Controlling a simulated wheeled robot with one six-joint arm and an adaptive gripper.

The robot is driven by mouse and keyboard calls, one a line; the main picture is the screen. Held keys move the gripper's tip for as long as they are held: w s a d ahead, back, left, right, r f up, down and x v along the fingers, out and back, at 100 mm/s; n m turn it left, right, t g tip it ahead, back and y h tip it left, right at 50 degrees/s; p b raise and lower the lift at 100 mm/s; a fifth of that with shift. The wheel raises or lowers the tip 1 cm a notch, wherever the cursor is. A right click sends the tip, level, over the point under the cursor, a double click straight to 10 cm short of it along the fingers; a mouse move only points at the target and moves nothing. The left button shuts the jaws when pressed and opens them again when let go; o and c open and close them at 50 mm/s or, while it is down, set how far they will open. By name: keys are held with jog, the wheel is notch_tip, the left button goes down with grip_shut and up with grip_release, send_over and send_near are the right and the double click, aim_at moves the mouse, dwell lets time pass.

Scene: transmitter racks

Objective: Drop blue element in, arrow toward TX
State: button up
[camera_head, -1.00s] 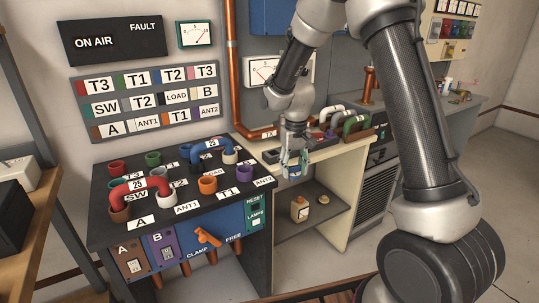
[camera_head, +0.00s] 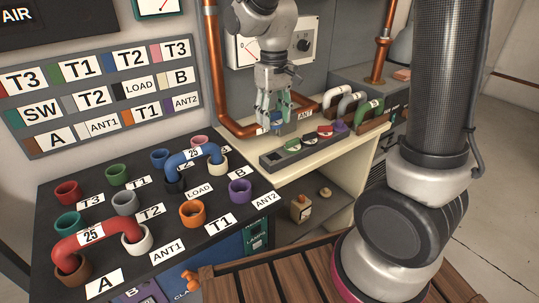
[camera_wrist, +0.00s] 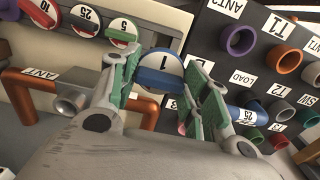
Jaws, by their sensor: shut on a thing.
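The blue element (camera_wrist: 163,72) is a round plug with a blue top band and a white face marked 1. My gripper (camera_wrist: 160,84) is shut on it between its green finger pads. In the head view my gripper (camera_head: 277,118) holds it above the bench, in front of the copper line. A grey metal block (camera_wrist: 72,98) sits in that copper pipe beside an ANT label, left of my gripper in the wrist view. I cannot make out the arrow on the element or a TX label.
A dark holder (camera_head: 272,161) with green, black, red and purple-topped elements lies on the bench close below my gripper. Red and blue U-links (camera_head: 93,226) stand on the patch panel to the left. Further U-shaped links stand at the back right.

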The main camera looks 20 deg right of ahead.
aim_at(274, 134)
jog(key=f, duration=0.5)
jog(key=shift+s+f, duration=0.3)
jog(key=shift+f, duration=2.1)
jog(key=shift+f, duration=0.1)
jog(key=shift+f, duration=0.4)
jog(key=o, duration=0.8)
jog(key=shift+c, duration=0.2)
jog(key=shift+r, duration=0.1)
